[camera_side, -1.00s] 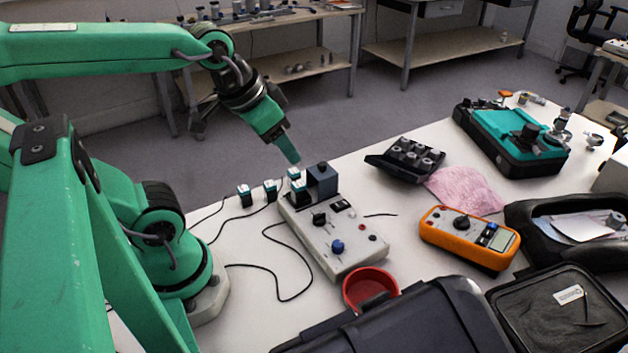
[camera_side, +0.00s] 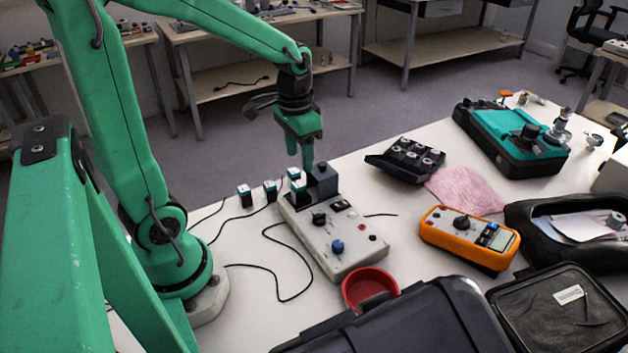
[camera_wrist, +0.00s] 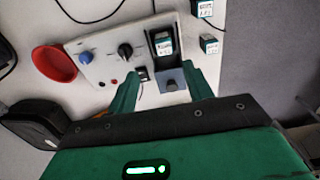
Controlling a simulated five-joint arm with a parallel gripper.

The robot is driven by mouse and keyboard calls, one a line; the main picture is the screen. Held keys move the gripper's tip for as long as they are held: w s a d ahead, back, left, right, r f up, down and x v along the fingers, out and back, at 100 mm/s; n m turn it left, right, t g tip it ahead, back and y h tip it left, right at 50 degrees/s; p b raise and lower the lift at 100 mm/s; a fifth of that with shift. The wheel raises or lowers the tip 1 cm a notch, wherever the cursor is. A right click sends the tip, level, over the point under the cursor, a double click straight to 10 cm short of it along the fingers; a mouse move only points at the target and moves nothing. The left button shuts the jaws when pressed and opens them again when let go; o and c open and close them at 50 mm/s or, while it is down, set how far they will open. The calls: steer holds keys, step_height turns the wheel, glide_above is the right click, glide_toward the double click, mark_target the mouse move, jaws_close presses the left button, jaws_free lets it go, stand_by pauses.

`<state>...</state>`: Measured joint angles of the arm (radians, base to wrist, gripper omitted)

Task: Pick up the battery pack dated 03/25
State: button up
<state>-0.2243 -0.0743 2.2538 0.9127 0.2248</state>
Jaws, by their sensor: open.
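Several small teal-and-black battery packs with pale labels are in view; their dates are too small to read. In the side view two packs stand on the table, a left pack (camera_side: 244,197) and a second pack (camera_side: 270,190). A third pack (camera_side: 294,174) is behind the grey control box (camera_side: 345,245), and a fourth pack (camera_side: 299,195) sits at its far end. The wrist view shows a pack in the dark bay (camera_wrist: 164,44) and one beside the box (camera_wrist: 208,44). My gripper (camera_side: 307,160) is open and empty above the box's far end, fingers pointing down.
A blue-grey block (camera_side: 322,180) stands on the box near my fingers. Cables lie on the table at left. A red bowl (camera_side: 369,288), orange multimeter (camera_side: 468,240), black tray (camera_side: 405,160), pink cloth (camera_side: 464,190) and dark case (camera_side: 400,325) surround the box.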

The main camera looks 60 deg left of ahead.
mark_target(301, 183)
steer(key=shift+w+a+f+g, duration=0.15)
steer(key=shift+a+f, duration=0.1)
steer(key=shift+f, duration=0.15)
steer(key=shift+w+a+f+g, duration=0.1)
steer(key=shift+a+f+g, duration=0.1)
steer(key=shift+f, duration=4.1)
steer(key=c, duration=1.1)
steer(key=shift+r, duration=0.15)
steer(key=shift+w+r, duration=0.1)
steer(key=shift+r, duration=0.75)
step_height(301, 183, up, 2)
steer(key=s+d+r, duration=0.3)
steer(key=d+r, duration=0.4)
steer(key=d, duration=0.4)
steer(key=shift+s, duration=0.25)
